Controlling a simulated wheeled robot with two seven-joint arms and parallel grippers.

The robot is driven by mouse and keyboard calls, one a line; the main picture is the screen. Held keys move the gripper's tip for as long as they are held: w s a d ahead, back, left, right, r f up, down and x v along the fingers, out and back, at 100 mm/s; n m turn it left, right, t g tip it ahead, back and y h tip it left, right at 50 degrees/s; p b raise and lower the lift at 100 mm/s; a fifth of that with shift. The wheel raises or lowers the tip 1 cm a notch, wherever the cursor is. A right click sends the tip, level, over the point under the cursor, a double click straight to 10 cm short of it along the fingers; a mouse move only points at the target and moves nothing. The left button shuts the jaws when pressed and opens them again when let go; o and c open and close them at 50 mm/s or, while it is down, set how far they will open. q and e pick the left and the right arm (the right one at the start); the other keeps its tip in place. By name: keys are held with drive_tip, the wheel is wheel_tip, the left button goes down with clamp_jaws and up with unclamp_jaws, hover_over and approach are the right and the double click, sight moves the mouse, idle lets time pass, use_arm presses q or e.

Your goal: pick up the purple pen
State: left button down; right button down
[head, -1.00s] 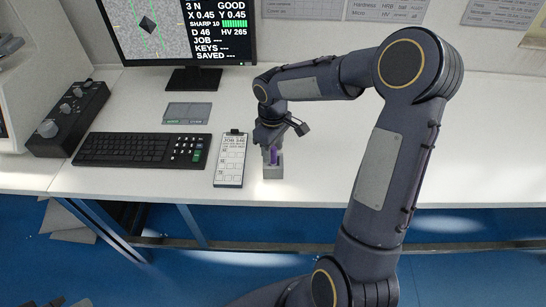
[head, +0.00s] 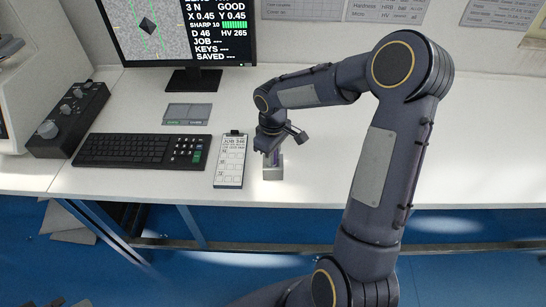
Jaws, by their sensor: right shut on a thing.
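The purple pen (head: 279,158) is mostly hidden by my right gripper; only a small purple patch shows just above a small grey holder (head: 272,174) near the table's front edge. My right gripper (head: 273,157) points down over the holder and is shut on the pen. The pen looks upright, and I cannot tell whether its lower end is still inside the holder. My left gripper is not in view.
A clipboard with a printed form (head: 230,162) lies just left of the holder. A black keyboard (head: 125,150), a control box (head: 68,118) and a monitor (head: 190,30) stand further left. The white table (head: 480,150) is clear to the right.

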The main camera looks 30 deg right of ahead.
drive_tip(key=shift+r, duration=0.1)
drive_tip(key=shift+r, duration=0.55)
drive_tip(key=s+a+r+b, duration=0.1)
drive_tip(key=s+a+r, duration=0.2)
drive_tip(key=a+r, duration=0.8)
drive_tip(key=a, duration=0.2)
drive_tip(key=shift+s+a+r, duration=0.15)
drive_tip(key=shift+a+r, duration=0.2)
